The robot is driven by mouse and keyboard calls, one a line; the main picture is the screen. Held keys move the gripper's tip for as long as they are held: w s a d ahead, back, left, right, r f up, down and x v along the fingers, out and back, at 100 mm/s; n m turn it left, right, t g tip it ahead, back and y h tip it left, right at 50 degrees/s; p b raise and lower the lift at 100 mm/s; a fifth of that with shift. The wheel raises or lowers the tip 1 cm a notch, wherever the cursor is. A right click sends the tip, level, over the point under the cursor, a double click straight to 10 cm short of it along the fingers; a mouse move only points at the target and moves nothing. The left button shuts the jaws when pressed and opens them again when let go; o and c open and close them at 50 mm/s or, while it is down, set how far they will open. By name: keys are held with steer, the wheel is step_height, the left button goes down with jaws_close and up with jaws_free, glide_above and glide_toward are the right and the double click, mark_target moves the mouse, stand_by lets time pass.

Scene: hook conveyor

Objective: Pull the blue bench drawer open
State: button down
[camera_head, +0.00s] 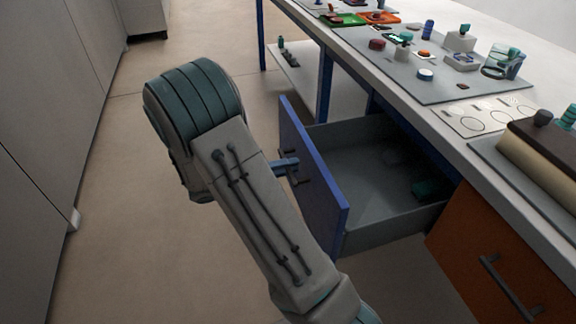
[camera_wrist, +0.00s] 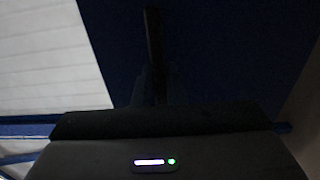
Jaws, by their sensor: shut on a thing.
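The blue bench drawer (camera_head: 308,168) stands well out from the bench, and its grey inside is open to view. A small dark green block (camera_head: 427,190) lies inside toward the right. My gripper (camera_head: 294,172) is at the outer side of the blue front, shut on the drawer's handle; my arm hides part of the front and most of the grip. In the wrist view the dark handle bar (camera_wrist: 154,45) runs up the picture against the blue front (camera_wrist: 215,60). The fingertips are too dark there to make out.
An orange drawer (camera_head: 505,265) is shut to the right of the blue one. The bench top (camera_head: 415,110) above carries several small parts on grey mats. Grey cabinets (camera_head: 35,130) line the left side. Bare floor (camera_head: 125,230) lies between cabinets and bench.

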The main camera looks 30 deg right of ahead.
steer(key=c, duration=1.5)
jaws_free()
steer(key=a, duration=0.4)
steer(key=w+a+p, duration=0.1)
steer(key=a, duration=0.4)
steer(key=w+a+p, duration=0.1)
steer(key=a, duration=0.3)
steer(key=shift+w+a, duration=0.1)
steer(key=shift+a, duration=0.25)
